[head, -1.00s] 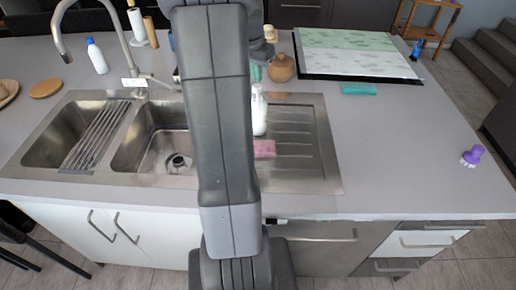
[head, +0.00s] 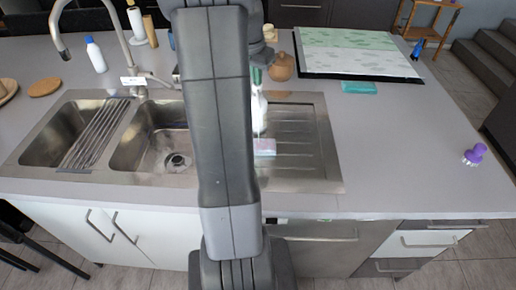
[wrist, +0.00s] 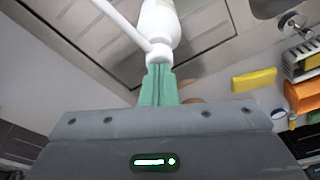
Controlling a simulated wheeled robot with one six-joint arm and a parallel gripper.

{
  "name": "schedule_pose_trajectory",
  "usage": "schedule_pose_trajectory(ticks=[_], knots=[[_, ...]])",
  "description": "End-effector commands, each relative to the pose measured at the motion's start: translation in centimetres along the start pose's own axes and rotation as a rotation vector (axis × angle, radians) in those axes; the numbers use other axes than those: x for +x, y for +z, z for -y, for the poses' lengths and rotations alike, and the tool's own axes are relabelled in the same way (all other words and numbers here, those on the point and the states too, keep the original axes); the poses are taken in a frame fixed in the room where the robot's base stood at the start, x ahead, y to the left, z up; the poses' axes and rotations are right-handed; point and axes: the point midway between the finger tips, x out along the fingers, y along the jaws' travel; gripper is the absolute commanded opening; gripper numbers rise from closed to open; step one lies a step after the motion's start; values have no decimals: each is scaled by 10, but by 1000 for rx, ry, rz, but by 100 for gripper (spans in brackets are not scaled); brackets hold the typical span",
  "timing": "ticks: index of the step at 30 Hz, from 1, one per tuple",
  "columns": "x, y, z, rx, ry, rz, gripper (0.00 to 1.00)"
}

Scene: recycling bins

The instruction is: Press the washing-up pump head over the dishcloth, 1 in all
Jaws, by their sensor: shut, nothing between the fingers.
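A white pump bottle (head: 259,112) stands on the steel drainboard, partly hidden behind my arm. A pink dishcloth (head: 265,147) lies in front of it, with a pale whitish-blue patch over much of its visible part. In the wrist view the white pump head (wrist: 156,54) is right at my fingertips, and its long nozzle (wrist: 118,22) points to the upper left. My gripper (wrist: 158,72) has its green fingers together, with nothing between them, and their tips appear to touch the top of the pump head. In the head view the gripper (head: 257,76) is just above the bottle, mostly hidden.
The double sink (head: 160,140) is left of the bottle, with a tall tap. A brown pot (head: 282,66) stands behind. A teal cloth (head: 359,87), a green-and-white board (head: 358,52) and a purple brush (head: 474,154) are to the right. The right counter is largely clear.

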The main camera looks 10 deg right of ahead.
Motion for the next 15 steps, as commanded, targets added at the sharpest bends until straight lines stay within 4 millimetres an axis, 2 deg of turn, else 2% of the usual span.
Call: schedule_pose_trajectory(ticks=[10,15], knots=[[14,3,0,0,1,2,0],[12,3,0,0,1,1,0]])
